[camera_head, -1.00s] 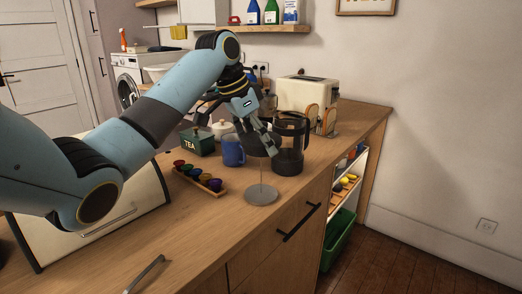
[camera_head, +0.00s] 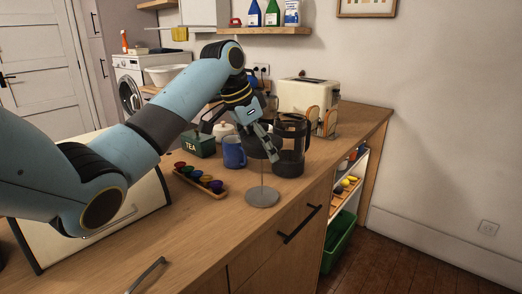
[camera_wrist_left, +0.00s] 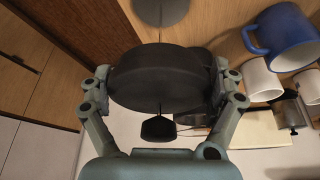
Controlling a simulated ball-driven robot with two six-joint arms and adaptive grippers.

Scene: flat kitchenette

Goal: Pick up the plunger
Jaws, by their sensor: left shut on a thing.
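The plunger has a dark round lid (camera_wrist_left: 160,78) with a knob (camera_wrist_left: 158,128), a thin rod (camera_head: 262,172) and a grey disc (camera_head: 263,197) at its lower end. My left gripper (camera_head: 268,147) is shut on the lid, one finger on each side of it in the left wrist view (camera_wrist_left: 165,88). The plunger is upright, beside and left of the dark coffee press jug (camera_head: 290,160). The disc is at or just above the wooden counter; I cannot tell if it touches. My left gripper partly hides the lid in the head view. My right gripper is not in view.
A blue mug (camera_head: 234,152), a green tea tin (camera_head: 196,144) and a tray of coloured capsules (camera_head: 202,181) stand left of the plunger. A cream toaster (camera_head: 308,94) stands behind the jug. The counter's front edge is near the disc, with free wood to its right.

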